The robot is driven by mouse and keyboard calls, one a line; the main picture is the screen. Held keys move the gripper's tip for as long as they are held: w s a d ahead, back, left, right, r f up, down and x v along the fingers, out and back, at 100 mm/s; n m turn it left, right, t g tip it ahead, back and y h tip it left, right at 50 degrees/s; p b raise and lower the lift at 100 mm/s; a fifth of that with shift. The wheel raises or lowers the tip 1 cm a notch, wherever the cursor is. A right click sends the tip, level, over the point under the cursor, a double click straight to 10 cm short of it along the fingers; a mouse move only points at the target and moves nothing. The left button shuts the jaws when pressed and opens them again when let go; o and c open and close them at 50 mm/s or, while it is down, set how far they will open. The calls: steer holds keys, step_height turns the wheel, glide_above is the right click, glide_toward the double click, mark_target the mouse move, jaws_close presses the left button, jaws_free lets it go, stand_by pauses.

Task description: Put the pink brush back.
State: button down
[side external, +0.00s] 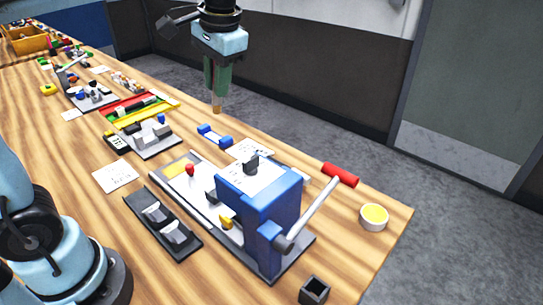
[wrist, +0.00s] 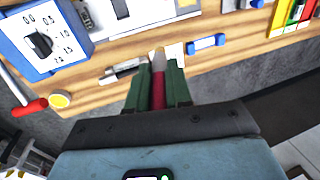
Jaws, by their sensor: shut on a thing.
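My gripper (side external: 217,92), with long green fingers, points down in the side view, in the air near the table's far edge. In the wrist view my gripper (wrist: 158,85) is shut on the pink brush (wrist: 158,92). The brush's crimson-pink handle shows between the fingers. Its pale tip (wrist: 158,55) sticks out past the fingertips. In the side view only a small orange-tan end (side external: 217,109) shows below the fingers; the rest of the brush is hidden by them.
A blue press (side external: 270,215) with a grey lever and red grip (side external: 340,174) stands at the front right. A yellow-filled round dish (side external: 374,216), a dark square cup (side external: 314,290) and a blue-ended bar (side external: 215,135) are on the wooden table. Bare wood lies left of centre.

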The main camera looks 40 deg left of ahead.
steer(key=d+m+h, duration=0.1)
steer(key=d+m, duration=0.1)
steer(key=d, duration=1.4)
steer(key=m+h, duration=0.1)
steer(key=h, duration=0.1)
glide_above(317, 278)
steer(key=s, duration=0.2)
step_height(317, 278, down, 11)
steer(key=shift+w+d+f, duration=0.1)
steer(key=shift+d+f, duration=0.1)
steer(key=shift+f, duration=2)
steer(key=shift+w+d+f, duration=0.1)
steer(key=shift+d+f, duration=0.05)
steer(key=shift+f, duration=2)
steer(key=shift+f, duration=0.15)
steer(key=c, duration=1)
jaws_free()
steer(key=shift+c, duration=0.2)
step_height(317, 278, up, 12)
